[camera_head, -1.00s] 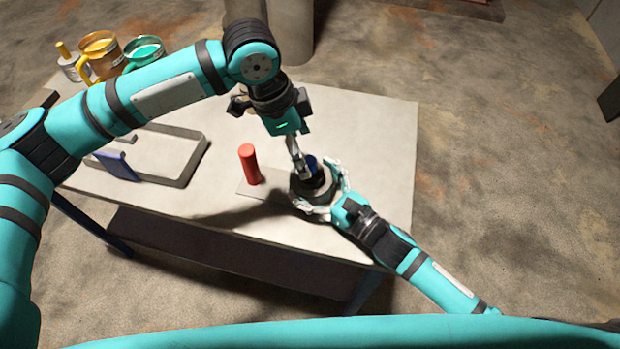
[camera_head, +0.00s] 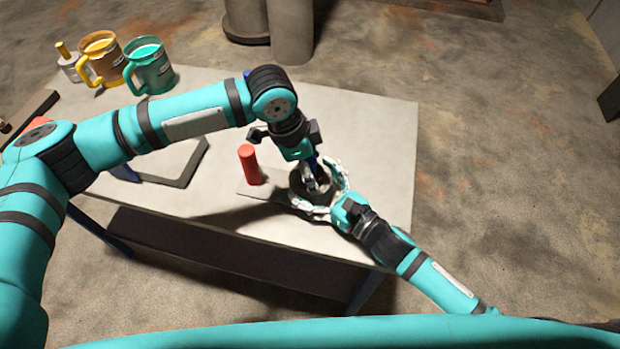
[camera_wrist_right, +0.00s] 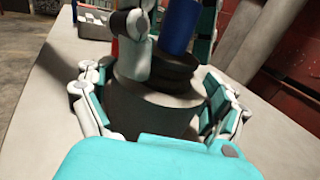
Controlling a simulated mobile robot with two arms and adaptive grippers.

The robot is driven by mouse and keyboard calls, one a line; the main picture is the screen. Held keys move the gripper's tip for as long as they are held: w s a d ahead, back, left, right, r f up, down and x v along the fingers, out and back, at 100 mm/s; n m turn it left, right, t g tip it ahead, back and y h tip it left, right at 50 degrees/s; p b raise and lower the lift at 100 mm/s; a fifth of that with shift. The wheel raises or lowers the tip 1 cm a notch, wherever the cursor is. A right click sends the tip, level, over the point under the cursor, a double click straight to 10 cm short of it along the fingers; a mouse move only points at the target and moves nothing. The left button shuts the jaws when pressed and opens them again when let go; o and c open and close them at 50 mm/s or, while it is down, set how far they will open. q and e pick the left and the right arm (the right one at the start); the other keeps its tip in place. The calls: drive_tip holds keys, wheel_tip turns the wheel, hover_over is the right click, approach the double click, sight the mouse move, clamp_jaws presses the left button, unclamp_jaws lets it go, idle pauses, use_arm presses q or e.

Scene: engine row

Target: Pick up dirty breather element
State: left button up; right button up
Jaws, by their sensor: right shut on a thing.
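A dark round housing (camera_head: 298,184) stands near the table's front right; it also shows in the wrist view (camera_wrist_right: 155,105). My right gripper (camera_head: 322,200) is shut around its sides. A blue cylinder (camera_wrist_right: 180,25), apparently the breather element, stands upright in the housing's top opening. In the head view it is mostly hidden by my left gripper (camera_head: 318,174). My left gripper's fingers point down on both sides of the blue cylinder, apparently with a gap. I cannot tell how dirty the cylinder is.
A red cylinder (camera_head: 249,165) stands upright just left of the housing. A grey tray (camera_head: 190,165) lies further left, partly behind my left arm. An orange mug (camera_head: 101,62), a green mug (camera_head: 150,68) and a small yellow-topped container (camera_head: 67,64) stand at the back left. The table's right side is clear.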

use_arm(q)
drive_tip(key=c, duration=0.9)
drive_tip(key=shift+r, duration=0.1)
drive_tip(key=shift+c, duration=0.2)
wheel_tip(320, 180, up, 10)
drive_tip(key=shift+f, duration=0.1)
drive_tip(key=o, duration=0.5)
drive_tip(key=c, duration=0.6)
